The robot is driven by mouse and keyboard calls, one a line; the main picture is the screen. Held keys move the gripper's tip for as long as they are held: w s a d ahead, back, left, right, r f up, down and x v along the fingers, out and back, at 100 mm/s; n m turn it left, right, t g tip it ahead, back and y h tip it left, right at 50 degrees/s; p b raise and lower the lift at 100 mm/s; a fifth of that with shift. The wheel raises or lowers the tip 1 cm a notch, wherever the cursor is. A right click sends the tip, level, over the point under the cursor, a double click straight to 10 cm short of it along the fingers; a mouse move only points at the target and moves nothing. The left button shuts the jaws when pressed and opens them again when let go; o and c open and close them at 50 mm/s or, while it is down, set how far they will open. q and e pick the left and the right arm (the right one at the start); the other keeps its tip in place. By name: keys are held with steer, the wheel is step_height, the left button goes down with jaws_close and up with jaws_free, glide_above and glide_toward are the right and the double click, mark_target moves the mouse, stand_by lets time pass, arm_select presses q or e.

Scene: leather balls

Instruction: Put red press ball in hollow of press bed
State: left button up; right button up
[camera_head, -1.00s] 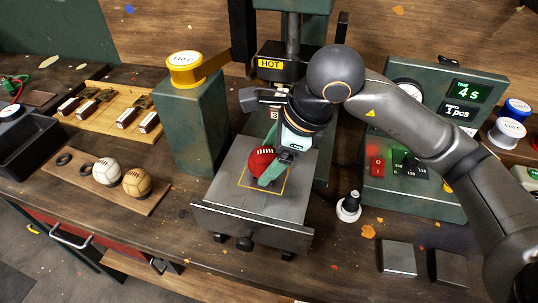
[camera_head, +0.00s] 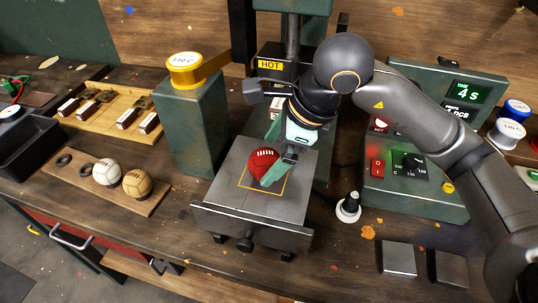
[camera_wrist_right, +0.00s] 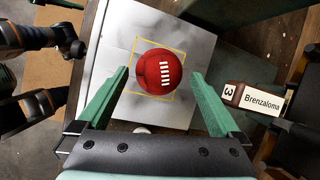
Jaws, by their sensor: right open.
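The red press ball (camera_head: 262,163) with white stitching rests on the grey press bed (camera_head: 227,200), inside the yellow square outline. It also shows in the right wrist view (camera_wrist_right: 160,72). The hollow is hidden beneath the ball. My right gripper (camera_head: 271,160) is open above the bed, its green fingers on either side of the ball. In the right wrist view the gripper (camera_wrist_right: 160,73) shows a gap between each finger and the ball. My left gripper is not in view.
The dark press head (camera_head: 275,70) marked HOT is behind the bed. A green post (camera_head: 192,125) stands left and a green control box (camera_head: 415,180) right. A white ball (camera_head: 106,172) and a tan ball (camera_head: 137,183) sit on a wooden board.

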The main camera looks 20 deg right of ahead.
steer(key=v, duration=1)
steer(key=shift+r, duration=0.15)
steer(key=shift+c, duration=0.2)
stand_by(0.7)
